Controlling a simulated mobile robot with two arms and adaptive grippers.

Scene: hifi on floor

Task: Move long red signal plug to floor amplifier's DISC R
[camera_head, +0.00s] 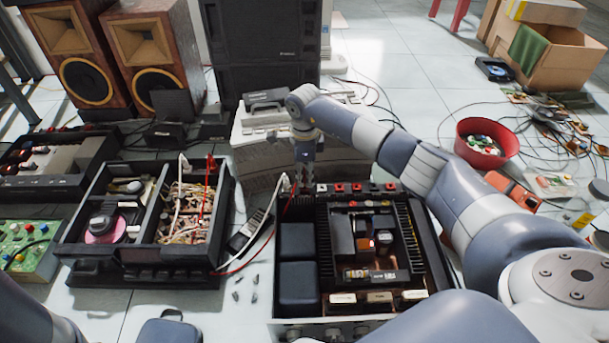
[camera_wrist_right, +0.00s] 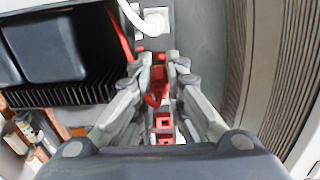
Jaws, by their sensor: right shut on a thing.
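The floor amplifier (camera_head: 312,215) is the open black chassis in the front middle of the head view. A row of red sockets runs along its back edge, and in the right wrist view red sockets (camera_wrist_right: 163,122) show just below the fingertips. My right gripper (camera_head: 305,182) points down at the left part of that back edge. In the right wrist view my right gripper (camera_wrist_right: 158,72) is shut on the red signal plug (camera_wrist_right: 156,88), with its red lead running up left. Whether the plug touches a socket is hidden. I see no socket labels clearly. My left gripper is out of view.
A white plug (camera_wrist_right: 155,20) sits close to the fingers. A grey ribbed unit (camera_head: 250,160) stands right behind the amplifier. Another open chassis (camera_head: 95,265) lies left, with loose leads between. A red bowl (camera_head: 486,142) and cables lie right. Speakers (camera_head: 150,60) stand behind.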

